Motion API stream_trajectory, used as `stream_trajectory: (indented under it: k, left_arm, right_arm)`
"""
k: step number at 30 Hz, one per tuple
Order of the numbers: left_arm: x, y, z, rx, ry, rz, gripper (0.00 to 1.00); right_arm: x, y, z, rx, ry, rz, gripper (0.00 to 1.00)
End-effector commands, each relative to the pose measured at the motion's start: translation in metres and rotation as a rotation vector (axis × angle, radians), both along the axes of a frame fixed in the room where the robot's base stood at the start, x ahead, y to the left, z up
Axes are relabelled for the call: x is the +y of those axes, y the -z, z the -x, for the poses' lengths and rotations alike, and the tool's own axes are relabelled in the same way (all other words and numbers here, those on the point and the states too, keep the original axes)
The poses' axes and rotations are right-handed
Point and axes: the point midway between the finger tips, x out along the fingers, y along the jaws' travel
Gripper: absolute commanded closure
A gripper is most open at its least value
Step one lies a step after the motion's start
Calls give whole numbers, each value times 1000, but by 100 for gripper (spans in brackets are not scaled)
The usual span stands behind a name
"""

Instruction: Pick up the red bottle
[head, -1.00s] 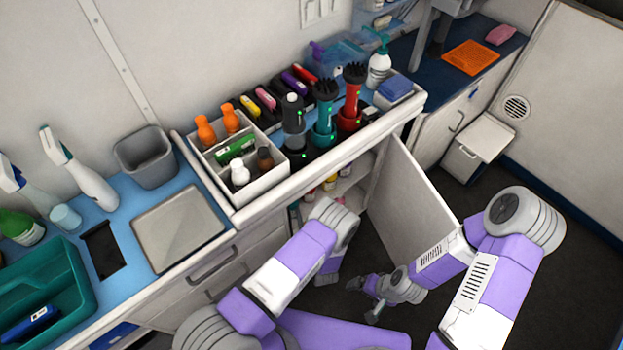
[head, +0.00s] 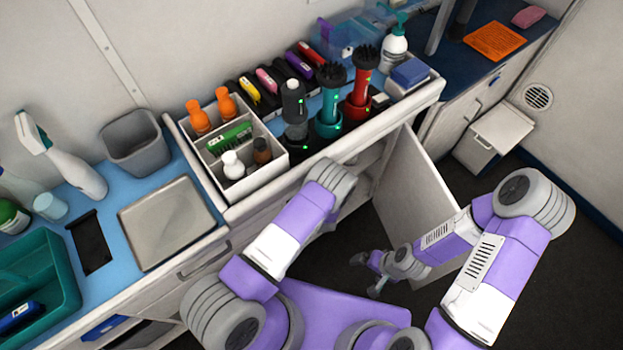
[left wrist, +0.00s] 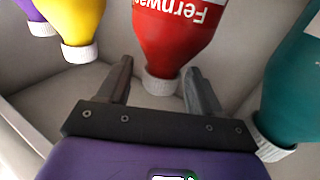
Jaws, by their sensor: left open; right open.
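The red bottle (left wrist: 178,35) with white lettering and a white cap shows upside down in the left wrist view. My left gripper (left wrist: 158,82) is open, with one finger on each side of the bottle's cap end. I cannot tell how deep the bottle sits between the fingers. In the head view the left gripper and the red bottle are hidden behind my left arm and the counter edge. My right gripper (head: 367,275) is open and empty, low over the floor beside the open cabinet door.
A yellow bottle (left wrist: 75,22) and a purple one stand left of the red bottle, and a teal bottle (left wrist: 290,95) close on the right. The cabinet door (head: 410,195) hangs open between my arms. The counter above holds a white organizer (head: 215,165) and clippers.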

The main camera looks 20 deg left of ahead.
Motion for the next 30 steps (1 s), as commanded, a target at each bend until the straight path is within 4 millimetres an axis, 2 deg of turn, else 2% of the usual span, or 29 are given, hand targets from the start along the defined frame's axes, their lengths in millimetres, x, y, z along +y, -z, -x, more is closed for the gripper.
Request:
stream_trajectory:
  k: [6, 19, 30]
  left_arm:
    - [0, -1, -1, 0, 0, 0, 35]
    - [0, -1, -1, 0, 0, 1, 100]
    - [0, -1, -1, -1, 1, 0, 100]
  right_arm:
    - [0, 0, 0, 0, 0, 0, 8]
    - [0, 0, 0, 0, 0, 0, 8]
    - [0, -1, 0, 0, 0, 0, 8]
